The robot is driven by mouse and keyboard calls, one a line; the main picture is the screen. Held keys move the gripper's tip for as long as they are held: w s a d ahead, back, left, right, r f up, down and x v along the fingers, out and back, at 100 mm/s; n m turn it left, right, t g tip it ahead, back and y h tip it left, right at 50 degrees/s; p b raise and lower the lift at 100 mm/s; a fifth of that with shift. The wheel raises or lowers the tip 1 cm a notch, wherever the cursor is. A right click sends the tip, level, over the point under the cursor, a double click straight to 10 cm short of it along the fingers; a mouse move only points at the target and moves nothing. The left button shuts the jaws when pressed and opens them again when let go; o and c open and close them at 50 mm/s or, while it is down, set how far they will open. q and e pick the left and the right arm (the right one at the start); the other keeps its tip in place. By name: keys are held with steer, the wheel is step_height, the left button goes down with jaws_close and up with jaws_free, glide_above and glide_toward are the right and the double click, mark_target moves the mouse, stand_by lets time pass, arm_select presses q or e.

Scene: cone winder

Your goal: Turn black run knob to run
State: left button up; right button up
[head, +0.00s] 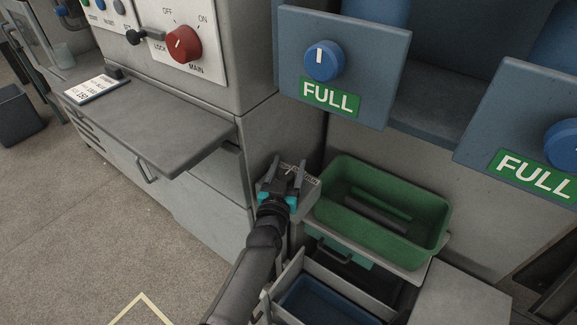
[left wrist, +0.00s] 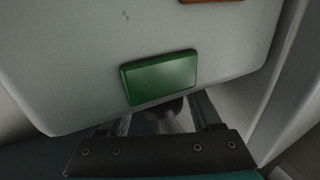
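My left gripper (head: 288,172) is over a small grey control box (head: 308,205) with a white label strip, of which only part can be read. Its two fingers stand apart, one on each side of the box's top face. In the left wrist view the fingers (left wrist: 163,118) are also spread. A dark, rounded shape (left wrist: 163,110) shows between them, partly hidden; it may be the black run knob, but I cannot tell whether the fingers touch it. A green rectangle (left wrist: 160,77) sits on the pale panel just beyond. My right gripper is not in view.
A green bin (head: 435,222) stands right of the control box, with an open drawer holding a blue tray (head: 318,300) below. A red MAIN knob (head: 184,44), blue knobs (head: 324,60) with FULL signs, and a protruding grey shelf (head: 150,118) are nearby.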

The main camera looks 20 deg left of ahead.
arm_select(q)
jaws_close()
stand_by(0.3)
